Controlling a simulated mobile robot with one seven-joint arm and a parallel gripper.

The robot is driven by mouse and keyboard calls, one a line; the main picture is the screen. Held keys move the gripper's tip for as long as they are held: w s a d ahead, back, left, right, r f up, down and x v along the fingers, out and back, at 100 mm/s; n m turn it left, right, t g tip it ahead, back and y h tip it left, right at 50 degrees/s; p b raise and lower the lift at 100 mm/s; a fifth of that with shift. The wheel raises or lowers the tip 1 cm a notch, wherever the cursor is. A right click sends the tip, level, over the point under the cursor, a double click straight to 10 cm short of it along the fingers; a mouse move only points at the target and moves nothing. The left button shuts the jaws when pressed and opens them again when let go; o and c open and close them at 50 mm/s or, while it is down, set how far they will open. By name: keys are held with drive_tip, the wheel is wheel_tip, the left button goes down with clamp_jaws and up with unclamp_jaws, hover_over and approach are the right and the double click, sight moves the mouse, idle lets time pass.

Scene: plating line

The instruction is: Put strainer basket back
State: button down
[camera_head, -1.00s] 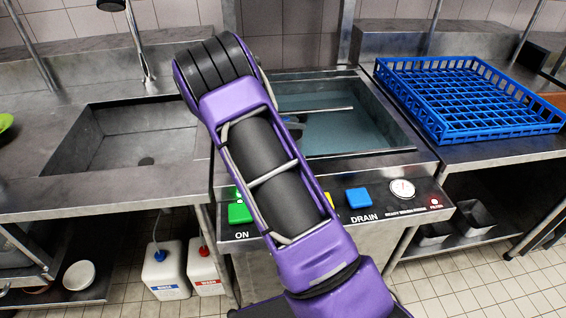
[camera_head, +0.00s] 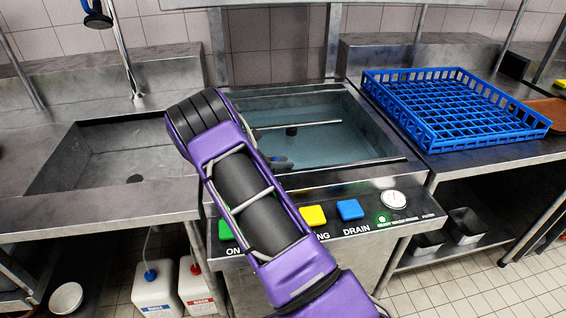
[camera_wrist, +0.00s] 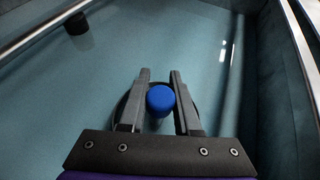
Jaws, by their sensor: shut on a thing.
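My gripper (camera_wrist: 160,76) is down in the wash tank (camera_head: 372,140), with its two dark fingers on either side of a round blue knob (camera_wrist: 160,99). It is shut on this knob, which looks like the handle of the strainer basket. A dark round rim, apparently the strainer basket (camera_wrist: 158,122), shows partly behind the fingers; most of it is hidden. In the head view my purple arm covers the tank's left front, and only a bit of the gripper (camera_head: 280,162) shows.
A dark cylinder (camera_wrist: 77,24) stands farther back in the tank, near a metal rail (camera_head: 310,125). The front panel has green, yellow and blue (camera_head: 350,210) buttons and a lit green lamp (camera_head: 382,218). A blue rack (camera_head: 440,140) stands right; an empty sink (camera_head: 120,160) is left.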

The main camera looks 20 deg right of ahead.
drive_tip(key=shift+f, duration=0.2)
drive_tip(key=c, duration=0.6)
unclamp_jaws()
drive_tip(key=shift+r, duration=0.1)
drive_tip(key=shift+r, duration=0.15)
drive_tip(key=v, duration=0.7)
drive_tip(key=shift+a, duration=0.25)
drive_tip(key=shift+r, duration=0.1)
